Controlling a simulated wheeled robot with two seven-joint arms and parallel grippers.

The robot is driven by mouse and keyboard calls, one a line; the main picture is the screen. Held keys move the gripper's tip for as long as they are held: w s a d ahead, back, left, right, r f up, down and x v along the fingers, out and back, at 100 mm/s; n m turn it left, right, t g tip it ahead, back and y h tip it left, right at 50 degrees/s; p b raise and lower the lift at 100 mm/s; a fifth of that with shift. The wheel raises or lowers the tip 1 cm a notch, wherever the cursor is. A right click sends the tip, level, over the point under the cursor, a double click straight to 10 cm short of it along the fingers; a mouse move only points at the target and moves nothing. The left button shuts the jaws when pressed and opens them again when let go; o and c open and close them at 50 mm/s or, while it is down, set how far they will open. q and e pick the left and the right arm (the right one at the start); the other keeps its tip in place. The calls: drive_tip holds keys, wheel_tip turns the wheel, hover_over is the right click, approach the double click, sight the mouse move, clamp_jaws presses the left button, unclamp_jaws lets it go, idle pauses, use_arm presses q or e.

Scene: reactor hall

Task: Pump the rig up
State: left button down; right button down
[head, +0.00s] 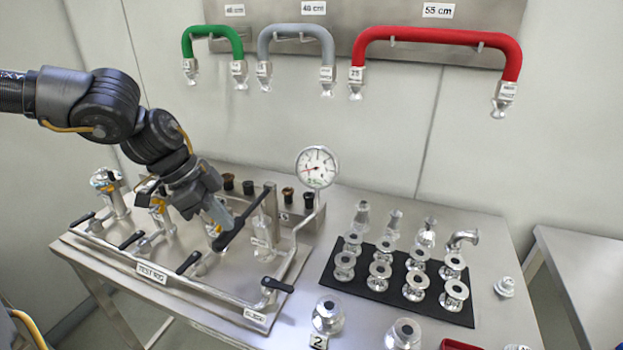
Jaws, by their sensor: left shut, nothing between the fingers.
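The test rig (152,272) is a metal pipe frame on the table, with several black-handled valves along its pipes. Its round white gauge (317,167) with a red needle stands upright at the right. A black lever (236,230) slants down to the left from a steel post (269,204), beside a clear cylinder (262,236); this looks like the pump. My left gripper (222,221) is shut and empty, pointing down right at the lever's left side. I cannot tell whether it touches the lever. It partly hides the fittings behind. My right gripper is out of view.
Green (213,32), grey (296,33) and red (440,35) hoses hang on the wall. A black mat (340,285) holds several metal flanged fittings, with more around it. Knobs (287,195) stand behind the rig. A side table (580,260) is at the right.

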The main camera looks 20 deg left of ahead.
sight(221, 234)
use_arm(q)
drive_tip(key=shift+f, duration=0.15)
idle(0.5)
wheel_tip(221, 234, down, 6)
drive_tip(key=b, duration=0.5)
wheel_tip(221, 234, up, 6)
drive_tip(key=p, duration=0.3)
drive_tip(key=shift+s+f+p, duration=0.1)
drive_tip(key=shift+f+p, duration=0.1)
drive_tip(key=shift+p, duration=0.1)
drive_tip(key=shift+r, duration=0.45)
wheel_tip(221, 234, up, 6)
drive_tip(key=p, duration=0.4)
idle(0.4)
